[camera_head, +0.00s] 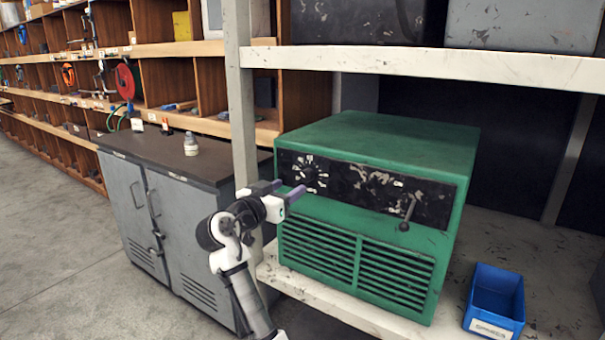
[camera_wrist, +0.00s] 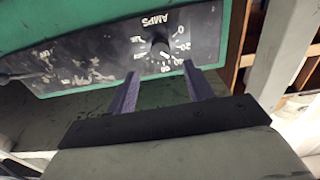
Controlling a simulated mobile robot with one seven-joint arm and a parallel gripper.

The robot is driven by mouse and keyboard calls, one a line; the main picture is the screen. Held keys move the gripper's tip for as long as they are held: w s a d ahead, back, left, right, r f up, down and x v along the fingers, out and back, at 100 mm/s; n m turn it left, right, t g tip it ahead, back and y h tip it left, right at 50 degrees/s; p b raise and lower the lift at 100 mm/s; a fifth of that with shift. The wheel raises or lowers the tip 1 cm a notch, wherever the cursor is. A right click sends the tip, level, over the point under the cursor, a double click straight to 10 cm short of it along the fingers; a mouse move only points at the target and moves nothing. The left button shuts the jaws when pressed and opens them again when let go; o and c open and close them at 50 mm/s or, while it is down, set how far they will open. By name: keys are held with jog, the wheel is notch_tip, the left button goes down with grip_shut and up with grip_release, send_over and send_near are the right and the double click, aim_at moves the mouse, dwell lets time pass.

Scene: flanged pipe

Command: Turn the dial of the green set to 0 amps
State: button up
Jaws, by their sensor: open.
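The green set (camera_head: 375,210) stands on a white shelf, with a scratched black panel across its upper front. Its round amps dial (camera_head: 308,173) with white marks is at the panel's left end. In the wrist view the panel appears upside down, with the dial (camera_wrist: 162,48) beyond the fingertips, beside the "AMPS" lettering. The dial's exact pointer direction is too small to tell. My gripper (camera_head: 288,190) is open, its two purple fingers apart and empty, in front of the set just below and left of the dial. The fingers also show in the wrist view (camera_wrist: 160,78), with no visible contact with the dial.
A small lever with a dark knob (camera_head: 405,224) sticks out at the panel's right. A blue bin (camera_head: 495,298) stands on the shelf at right. A white shelf post (camera_head: 240,100) rises just left of the set. A grey cabinet (camera_head: 175,215) stands further left.

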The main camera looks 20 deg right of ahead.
aim_at(305, 177)
jog(key=p+x, duration=0.2)
jog(key=x, duration=0.6)
jog(key=shift+w+d, duration=0.2)
jog(key=c, duration=1)
